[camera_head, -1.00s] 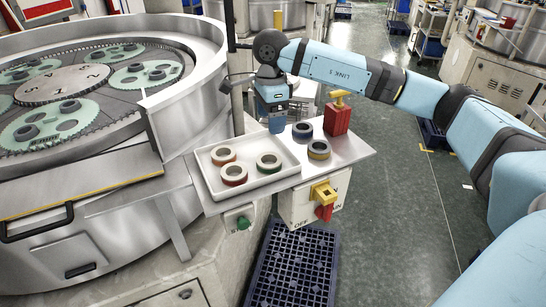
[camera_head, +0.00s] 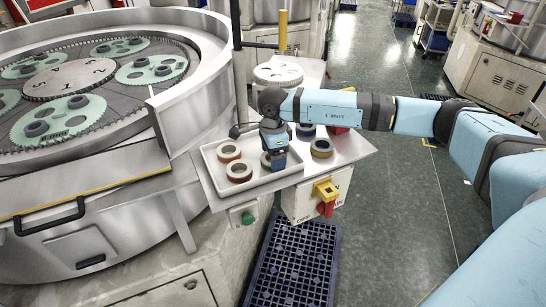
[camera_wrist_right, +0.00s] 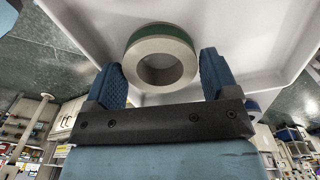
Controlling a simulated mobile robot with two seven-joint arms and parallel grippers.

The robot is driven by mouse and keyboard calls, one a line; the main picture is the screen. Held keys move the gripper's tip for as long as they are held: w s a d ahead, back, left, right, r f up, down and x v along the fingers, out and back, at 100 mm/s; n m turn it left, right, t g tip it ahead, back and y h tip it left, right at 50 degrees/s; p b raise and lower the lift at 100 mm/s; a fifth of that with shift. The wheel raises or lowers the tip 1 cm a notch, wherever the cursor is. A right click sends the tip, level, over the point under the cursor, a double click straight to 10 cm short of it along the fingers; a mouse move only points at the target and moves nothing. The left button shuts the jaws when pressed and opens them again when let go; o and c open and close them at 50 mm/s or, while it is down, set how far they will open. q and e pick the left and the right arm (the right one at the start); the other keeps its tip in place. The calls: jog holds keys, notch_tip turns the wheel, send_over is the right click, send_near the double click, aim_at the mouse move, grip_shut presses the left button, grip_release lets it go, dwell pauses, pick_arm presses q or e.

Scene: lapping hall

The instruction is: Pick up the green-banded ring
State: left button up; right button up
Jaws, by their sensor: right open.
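The green-banded ring (camera_wrist_right: 134,65) lies in a white tray (camera_head: 258,187). In the wrist view it has a pale face and a green band, and sits between and just beyond the tips of my right gripper (camera_wrist_right: 163,66). The fingers stand apart on either side of it, with nothing gripped. In the head view my right gripper (camera_head: 274,163) is low over the right part of the tray and hides most of the ring. My left gripper is not in view.
Two rings with reddish bands (camera_head: 229,152) (camera_head: 239,171) lie left in the tray. A dark ring with a bluish band (camera_head: 321,148) sits right of the tray on the metal shelf (camera_head: 352,150). A red block is mostly behind my arm. The lapping machine (camera_head: 180,110) stands left.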

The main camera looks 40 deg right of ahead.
jog(key=shift+f, duration=0.5)
jog(key=shift+c, duration=0.2)
jog(key=c, duration=0.7)
jog(key=shift+o, duration=0.2)
jog(key=shift+r, duration=0.1)
